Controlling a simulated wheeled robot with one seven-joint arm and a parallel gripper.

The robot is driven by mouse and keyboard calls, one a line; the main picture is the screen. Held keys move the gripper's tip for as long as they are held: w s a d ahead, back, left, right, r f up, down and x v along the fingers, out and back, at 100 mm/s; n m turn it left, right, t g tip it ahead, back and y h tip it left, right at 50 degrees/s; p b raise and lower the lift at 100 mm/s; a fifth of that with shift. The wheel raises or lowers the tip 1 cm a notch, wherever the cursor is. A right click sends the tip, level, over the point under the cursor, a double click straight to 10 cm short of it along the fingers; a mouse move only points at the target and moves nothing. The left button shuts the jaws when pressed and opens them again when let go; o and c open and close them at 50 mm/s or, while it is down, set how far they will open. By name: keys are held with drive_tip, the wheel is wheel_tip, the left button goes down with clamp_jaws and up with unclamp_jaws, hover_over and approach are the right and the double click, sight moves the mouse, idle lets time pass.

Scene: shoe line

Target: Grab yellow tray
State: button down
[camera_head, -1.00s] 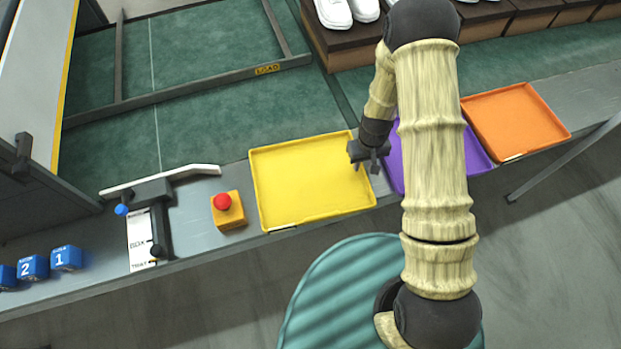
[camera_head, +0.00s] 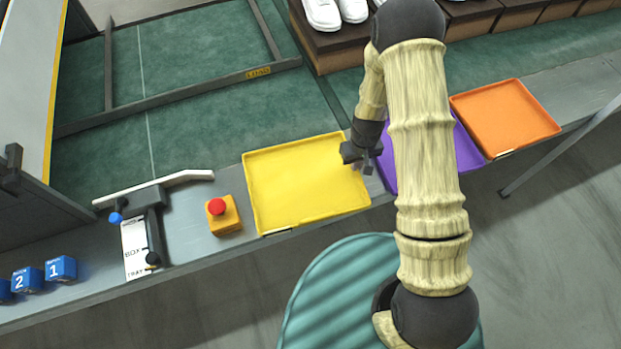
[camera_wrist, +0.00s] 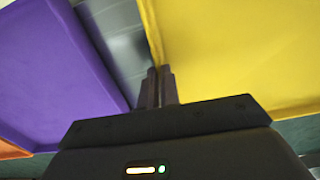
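The yellow tray (camera_head: 305,185) lies flat on the grey counter in the head view, left of the purple tray. It fills the upper right of the wrist view (camera_wrist: 240,55). My gripper (camera_head: 368,160) is at the tray's right rim, near its far right corner. In the wrist view my fingers (camera_wrist: 160,86) are close together with only a thin gap, and the yellow rim runs in between them. They look shut on that rim. The tray is empty and does not look lifted.
The purple tray (camera_head: 466,150) lies just right of my gripper, partly hidden by my arm, with the orange tray (camera_head: 505,117) beyond it. A red button on a yellow box (camera_head: 223,216) stands left of the yellow tray. Shoes (camera_head: 322,12) stand on boxes behind.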

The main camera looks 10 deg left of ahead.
wheel_tip(320, 180, up, 10)
drive_tip(key=b, duration=0.1)
idle(0.6)
drive_tip(key=shift+r, duration=0.1)
idle(0.3)
